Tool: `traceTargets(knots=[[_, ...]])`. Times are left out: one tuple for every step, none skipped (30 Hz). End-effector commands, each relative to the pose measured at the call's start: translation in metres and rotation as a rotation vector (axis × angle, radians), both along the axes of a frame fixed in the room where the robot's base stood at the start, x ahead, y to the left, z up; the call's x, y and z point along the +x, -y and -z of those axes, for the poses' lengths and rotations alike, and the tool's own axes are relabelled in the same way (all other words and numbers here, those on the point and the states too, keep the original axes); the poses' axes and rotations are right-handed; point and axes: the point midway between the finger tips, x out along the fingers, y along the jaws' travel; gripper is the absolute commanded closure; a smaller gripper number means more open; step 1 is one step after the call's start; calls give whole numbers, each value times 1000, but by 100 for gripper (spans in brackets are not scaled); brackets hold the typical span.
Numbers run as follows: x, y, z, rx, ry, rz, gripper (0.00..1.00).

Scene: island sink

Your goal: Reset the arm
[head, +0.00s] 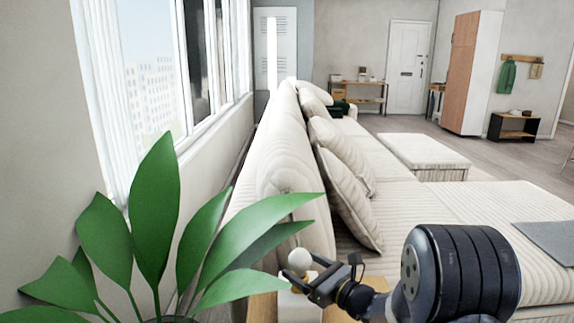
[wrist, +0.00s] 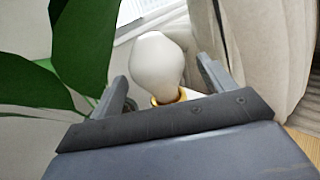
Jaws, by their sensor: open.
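My gripper (head: 318,284) is in the lower middle of the head view, at the end of my dark arm. In the wrist view my gripper (wrist: 165,92) is open, with one finger on each side. A white rounded object (head: 300,261) with a gold-coloured base is near the fingers in the head view. In the wrist view this white object (wrist: 157,68) stands upright beyond and between the fingers, with a visible gap to each finger. Its lower part is hidden by my gripper in the wrist view.
A green leafy plant (head: 152,215) stands close at the left, its leaves reaching near my gripper. A wooden surface (head: 262,306) lies below. A cream sofa (head: 400,215) with cushions fills the middle and right. A window (head: 160,75) is at the left. Open floor lies far back.

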Motion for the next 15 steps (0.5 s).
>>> traceTargets(knots=[[-6, 8, -3, 0, 0, 5, 22], [-10, 11, -3, 1, -1, 4, 22], [-15, 17, -3, -1, 1, 5, 22], [-19, 21, -3, -1, 1, 5, 22], [-23, 25, -3, 1, 1, 6, 22], [-28, 31, -3, -1, 1, 5, 22], [-33, 35, -3, 1, 1, 6, 22], [-37, 39, -3, 1, -1, 6, 22], [-41, 44, -3, 0, 0, 5, 22], [-45, 47, -3, 1, -1, 5, 22], [-49, 51, -3, 0, 0, 6, 22], [-53, 55, -3, -1, 1, 5, 22], [-56, 59, -3, 0, 1, 5, 22], [-60, 62, -3, 1, 1, 6, 22], [-64, 66, -3, -1, 1, 4, 22]])
